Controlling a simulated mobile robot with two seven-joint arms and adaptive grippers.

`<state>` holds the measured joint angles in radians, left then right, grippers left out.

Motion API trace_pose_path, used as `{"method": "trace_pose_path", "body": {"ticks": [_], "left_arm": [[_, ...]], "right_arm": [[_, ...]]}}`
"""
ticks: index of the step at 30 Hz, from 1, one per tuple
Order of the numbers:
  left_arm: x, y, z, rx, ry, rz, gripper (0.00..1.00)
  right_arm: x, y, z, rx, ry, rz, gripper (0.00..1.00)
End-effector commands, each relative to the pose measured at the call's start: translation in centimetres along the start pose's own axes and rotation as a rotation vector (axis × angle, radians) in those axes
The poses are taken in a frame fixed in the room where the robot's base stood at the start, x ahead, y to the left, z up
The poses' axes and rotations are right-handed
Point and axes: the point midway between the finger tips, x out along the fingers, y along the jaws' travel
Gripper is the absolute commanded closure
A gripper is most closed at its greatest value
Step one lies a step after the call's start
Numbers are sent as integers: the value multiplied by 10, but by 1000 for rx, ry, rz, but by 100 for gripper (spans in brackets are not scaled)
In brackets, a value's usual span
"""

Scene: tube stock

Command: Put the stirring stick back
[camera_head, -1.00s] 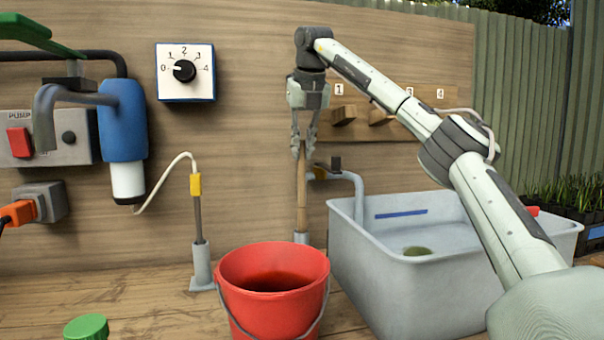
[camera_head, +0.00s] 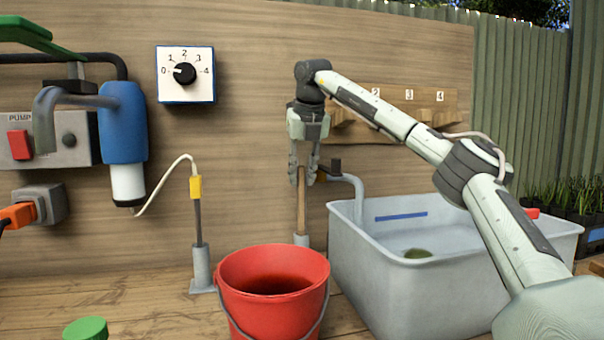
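The stirring stick is a plain wooden stick (camera_head: 301,212) standing upright against the wooden back board. Its lower end goes into a short grey holder (camera_head: 301,240), partly hidden behind the red bucket. My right gripper (camera_head: 304,182) points down above the holder. Its fingers are shut on the upper part of the stick, which shows between them. My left gripper is not in view.
The red bucket (camera_head: 238,288) with dark reddish contents stands in front of the holder. A grey basin (camera_head: 385,295) with a bent tap (camera_head: 358,188) is at right. A yellow-topped probe (camera_head: 196,187) stands in its own holder at left. A green cap lies front left.

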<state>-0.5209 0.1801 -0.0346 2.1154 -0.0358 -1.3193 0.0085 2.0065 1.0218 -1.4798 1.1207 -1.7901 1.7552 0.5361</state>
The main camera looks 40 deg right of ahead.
Motion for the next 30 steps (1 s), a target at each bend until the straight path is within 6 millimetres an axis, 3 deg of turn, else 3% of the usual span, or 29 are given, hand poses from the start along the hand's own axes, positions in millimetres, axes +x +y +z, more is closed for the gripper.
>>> {"method": "trace_pose_path", "body": {"ticks": [12,15,24,30], "left_arm": [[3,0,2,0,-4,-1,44],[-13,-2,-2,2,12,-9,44],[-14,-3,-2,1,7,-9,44],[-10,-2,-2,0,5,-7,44]], "right_arm": [[0,0,0,0,-1,0,66],[2,0,-1,0,-1,1,66],[-56,8,-2,-1,-2,2,66],[-76,7,-2,0,-1,0,66]]}}
